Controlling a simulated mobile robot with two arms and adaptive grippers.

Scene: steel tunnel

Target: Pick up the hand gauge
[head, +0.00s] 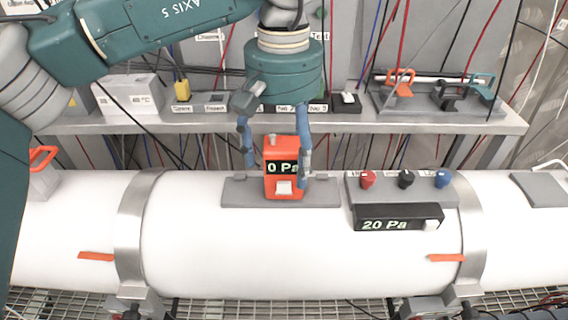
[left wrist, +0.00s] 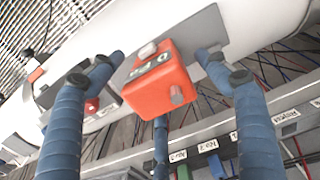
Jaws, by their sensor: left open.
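The hand gauge (head: 284,170) is an orange box with a dark display reading "0 Pa" and a white button. It stands upright on a grey plate (head: 235,192) on top of the white pipe. My left gripper (head: 276,165) comes down from above with its blue fingers around the gauge, one on each side. In the left wrist view the fingers (left wrist: 165,85) are spread, and the orange gauge (left wrist: 158,88) lies between them. The fingers are open and do not look closed on it. My right gripper is in neither view.
A panel (head: 400,189) with red, black and blue knobs and a "20 Pa" display (head: 385,225) sits on the pipe just right of the gauge. Behind, a grey shelf (head: 420,123) carries a white box (head: 128,93), small labelled blocks and a tray with orange, black and teal clips.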

